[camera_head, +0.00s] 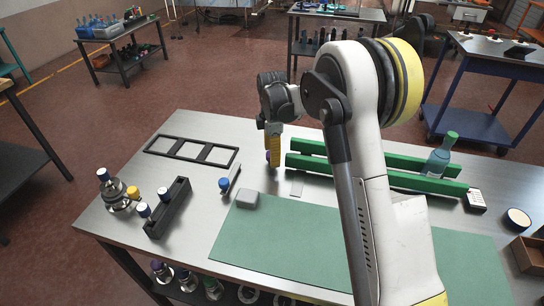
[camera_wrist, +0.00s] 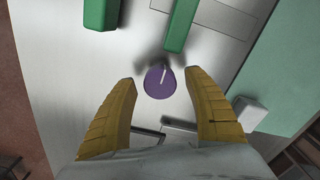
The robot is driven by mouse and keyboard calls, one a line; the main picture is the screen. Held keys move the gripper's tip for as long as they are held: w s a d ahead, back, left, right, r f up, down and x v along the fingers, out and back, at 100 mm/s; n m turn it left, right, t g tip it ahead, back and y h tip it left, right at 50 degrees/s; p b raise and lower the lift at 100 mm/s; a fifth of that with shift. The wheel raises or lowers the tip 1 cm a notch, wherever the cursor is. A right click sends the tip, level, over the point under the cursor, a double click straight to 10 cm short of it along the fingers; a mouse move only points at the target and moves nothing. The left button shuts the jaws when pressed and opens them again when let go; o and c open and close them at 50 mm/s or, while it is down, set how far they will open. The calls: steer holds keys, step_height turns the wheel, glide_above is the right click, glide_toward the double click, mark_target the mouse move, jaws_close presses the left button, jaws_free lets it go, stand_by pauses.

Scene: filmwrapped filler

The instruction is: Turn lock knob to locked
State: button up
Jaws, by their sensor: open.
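The lock knob (camera_wrist: 160,83) is a round purple knob with a white pointer line, standing on the steel tabletop in the wrist view. Its line points up and slightly right in that view. My gripper (camera_wrist: 163,82) is open, with one yellow finger on each side of the knob and a gap to both. In the head view my gripper (camera_head: 273,146) points down at the table, and only a bit of the purple knob (camera_head: 267,156) shows beside the fingers. I cannot tell the exact height of the fingertips relative to the knob.
Two green rails (camera_head: 400,168) run beside the knob, with a blue-green bottle (camera_head: 439,158) at their right. A green mat (camera_head: 290,240), a grey block (camera_head: 247,200), a blue-capped part (camera_head: 224,184) and a black frame (camera_head: 190,150) lie around. A black holder (camera_head: 168,207) stands farther left.

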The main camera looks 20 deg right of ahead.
steer(key=c, duration=1.2)
